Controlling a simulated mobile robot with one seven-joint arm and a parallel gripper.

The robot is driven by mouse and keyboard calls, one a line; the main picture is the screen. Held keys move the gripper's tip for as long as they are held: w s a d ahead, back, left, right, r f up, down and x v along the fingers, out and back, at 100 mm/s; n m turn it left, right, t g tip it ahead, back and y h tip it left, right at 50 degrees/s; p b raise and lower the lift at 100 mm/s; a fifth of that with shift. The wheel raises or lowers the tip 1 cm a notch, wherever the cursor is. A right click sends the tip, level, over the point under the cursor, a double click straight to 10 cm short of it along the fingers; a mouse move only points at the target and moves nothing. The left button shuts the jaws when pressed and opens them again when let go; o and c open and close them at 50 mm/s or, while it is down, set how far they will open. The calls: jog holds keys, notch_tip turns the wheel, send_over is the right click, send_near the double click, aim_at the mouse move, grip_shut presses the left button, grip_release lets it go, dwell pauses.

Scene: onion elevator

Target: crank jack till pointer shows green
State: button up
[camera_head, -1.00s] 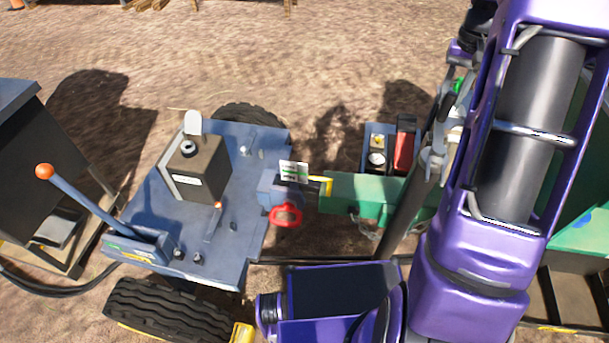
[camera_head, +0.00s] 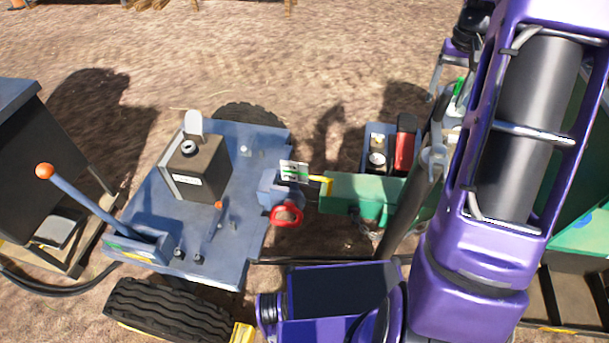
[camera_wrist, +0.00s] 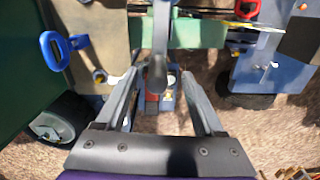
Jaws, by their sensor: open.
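My gripper (camera_wrist: 160,76) is open in the wrist view, with its two grey fingers spread. A grey handle with a rounded end (camera_wrist: 159,45), perhaps the jack's crank, shows between the fingers, with gaps on both sides. In the head view, a dark slanted post (camera_head: 405,215) stands beside the green drawbar (camera_head: 350,193); it may be part of the jack. My arm hides much of this area. A small bright green patch (camera_head: 459,88) shows beside my wrist; I cannot tell whether it belongs to the jack's scale. No pointer can be made out.
The blue trailer (camera_head: 225,250) with a red handle (camera_head: 286,214) and a small sign plate (camera_head: 294,171) is at the drawbar's left end. A blue tray (camera_head: 377,137) sits beyond the drawbar. Open dirt ground lies behind.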

jog(key=shift+r, duration=0.15)
jog(key=shift+r, duration=4.4)
